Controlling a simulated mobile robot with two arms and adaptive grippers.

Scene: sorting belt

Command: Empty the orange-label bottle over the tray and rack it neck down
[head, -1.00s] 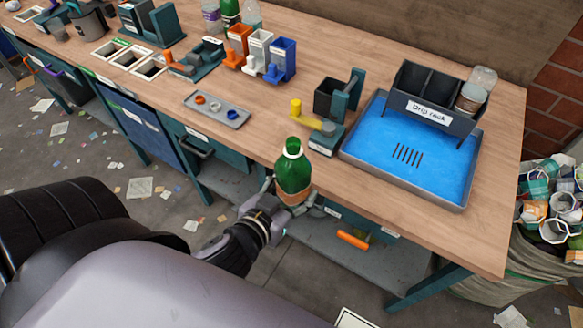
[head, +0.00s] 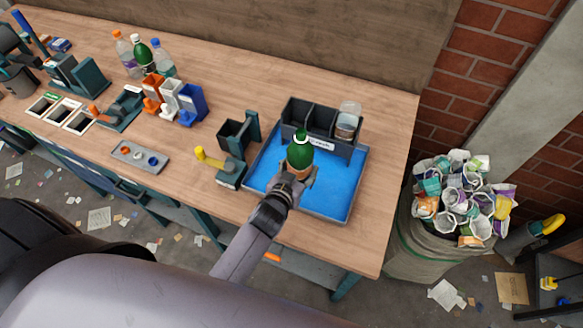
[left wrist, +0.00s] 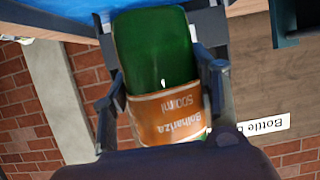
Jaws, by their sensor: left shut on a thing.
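The green bottle with the orange label (head: 300,155) is held roughly upright, its white neck at the top, over the blue tray (head: 335,196). My left gripper (head: 292,178) is shut around its label. The left wrist view shows the green body (left wrist: 155,50) and orange label (left wrist: 165,118) between the fingers (left wrist: 163,95). The dark drip rack (head: 342,150) stands at the back of the tray, with open compartments; the bottle partly hides its front and sign. A clear cup-like thing (head: 348,120) is in its right compartment. My right gripper is not in view.
A teal device with a yellow handle (head: 208,158) and a dark box (head: 236,133) stand left of the tray. Farther left are a small grey tray (head: 140,157), coloured bins (head: 190,105) and several bottles (head: 163,55). A full sack (head: 440,245) stands right of the table.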

